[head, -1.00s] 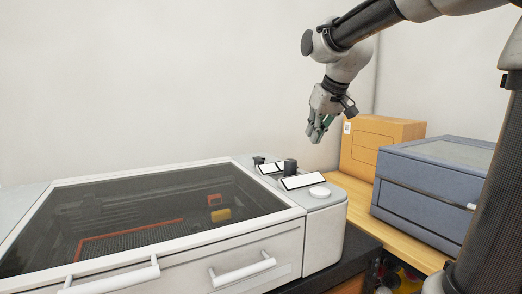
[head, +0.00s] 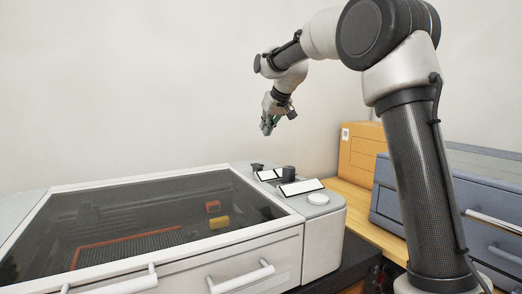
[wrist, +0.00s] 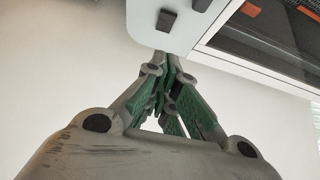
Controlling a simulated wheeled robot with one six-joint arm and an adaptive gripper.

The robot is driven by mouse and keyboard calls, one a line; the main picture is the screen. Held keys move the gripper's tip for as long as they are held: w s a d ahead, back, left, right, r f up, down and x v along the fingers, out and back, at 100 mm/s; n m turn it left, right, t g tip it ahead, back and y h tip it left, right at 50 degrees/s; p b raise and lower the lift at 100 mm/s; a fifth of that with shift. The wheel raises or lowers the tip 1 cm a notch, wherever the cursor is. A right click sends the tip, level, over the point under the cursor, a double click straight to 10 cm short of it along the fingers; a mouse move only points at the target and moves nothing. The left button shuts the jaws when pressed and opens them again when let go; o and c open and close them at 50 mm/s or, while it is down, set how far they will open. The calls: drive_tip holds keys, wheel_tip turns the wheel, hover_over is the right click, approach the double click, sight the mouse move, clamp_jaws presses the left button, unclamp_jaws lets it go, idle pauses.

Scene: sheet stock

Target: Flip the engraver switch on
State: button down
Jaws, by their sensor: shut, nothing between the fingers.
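The engraver (head: 252,247) is a pale machine with a dark glass lid, at the lower left in the head view. On its right-hand panel are a small dark switch-like piece (head: 257,167) at the back, a dark round knob (head: 289,173), white label plates and a white round button (head: 318,199). My gripper (head: 268,128) is shut and empty, in the air above the back of this panel. In the wrist view its green-padded fingers (wrist: 172,62) point toward the panel edge, with the dark switch-like piece (wrist: 166,20) just beyond the tips. I cannot tell the switch's position.
A yellow-orange box (head: 358,150) stands behind a blue-grey drawer unit (head: 388,205) on a wooden top to the right. My arm passes in front of the drawer unit. A plain wall is behind the engraver. The air above the glass lid is clear.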

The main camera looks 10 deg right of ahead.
drive_tip(key=x, duration=0.9)
drive_tip(key=shift+f, duration=0.25)
wheel_tip(320, 180, down, 3)
drive_tip(key=shift+f, duration=0.55)
drive_tip(key=shift+s, duration=0.1)
drive_tip(key=shift+s+d+f, duration=0.1)
drive_tip(key=shift+s+f, duration=0.1)
drive_tip(key=shift+f, duration=0.3)
drive_tip(key=shift+w, duration=0.15)
drive_tip(key=shift+w+a+r, duration=0.2)
drive_tip(key=shift+w+r, duration=0.15)
drive_tip(key=shift+w, duration=0.25)
